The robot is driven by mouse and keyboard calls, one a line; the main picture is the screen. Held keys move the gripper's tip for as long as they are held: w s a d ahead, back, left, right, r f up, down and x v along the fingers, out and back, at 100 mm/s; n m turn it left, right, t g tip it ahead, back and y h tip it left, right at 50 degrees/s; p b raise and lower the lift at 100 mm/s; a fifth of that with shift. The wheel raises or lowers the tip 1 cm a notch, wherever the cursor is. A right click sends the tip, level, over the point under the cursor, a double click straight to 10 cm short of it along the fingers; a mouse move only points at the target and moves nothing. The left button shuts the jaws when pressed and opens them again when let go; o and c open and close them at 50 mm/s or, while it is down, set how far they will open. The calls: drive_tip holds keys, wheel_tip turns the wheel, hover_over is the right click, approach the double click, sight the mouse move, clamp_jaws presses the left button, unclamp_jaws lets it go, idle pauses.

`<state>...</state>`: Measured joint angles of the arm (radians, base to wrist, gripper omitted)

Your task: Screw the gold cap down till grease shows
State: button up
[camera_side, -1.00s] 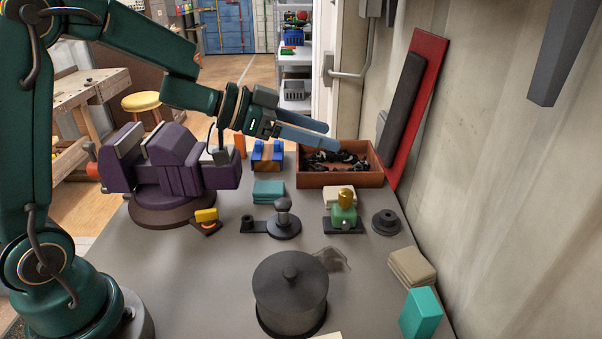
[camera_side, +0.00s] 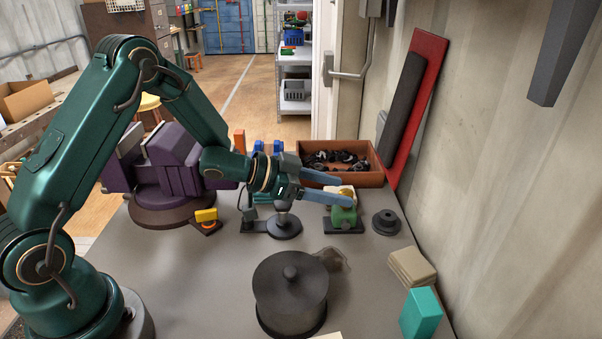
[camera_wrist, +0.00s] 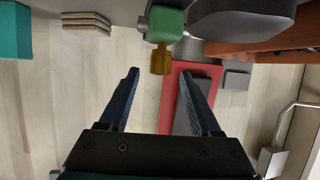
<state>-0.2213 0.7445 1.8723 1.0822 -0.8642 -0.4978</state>
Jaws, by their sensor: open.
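The gold cap (camera_wrist: 161,60) is on the green body (camera_side: 343,218), which stands upright on a dark base on the bench. The green body (camera_wrist: 166,22) shows beyond the cap. I cannot tell whether any grease shows.
A dark round fitting (camera_side: 386,222) stands just right of the green body. A brown tray (camera_side: 372,178) of black parts is behind. A large dark lidded pot (camera_side: 290,290) stands in front.

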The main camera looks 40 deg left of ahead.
drive_tip(key=shift+x, duration=0.8)
clamp_jaws()
drive_tip(key=shift+m+h, duration=0.4)
drive_tip(key=shift+h, duration=0.1)
drive_tip(key=m+g+h, duration=0.2)
drive_tip(key=m+g, duration=0.1)
drive_tip(key=shift+w+a+h, duration=0.2)
drive_tip(key=shift+h, duration=0.1)
drive_tip(key=shift+w+m+g+h, duration=0.1)
drive_tip(key=shift+m+g+h, duration=0.6)
drive_tip(key=shift+m+g, duration=0.85)
drive_tip(key=shift+m+g+h, duration=0.3)
drive_tip(key=shift+m+g, duration=0.25)
drive_tip(key=shift+g, duration=0.1)
unclamp_jaws()
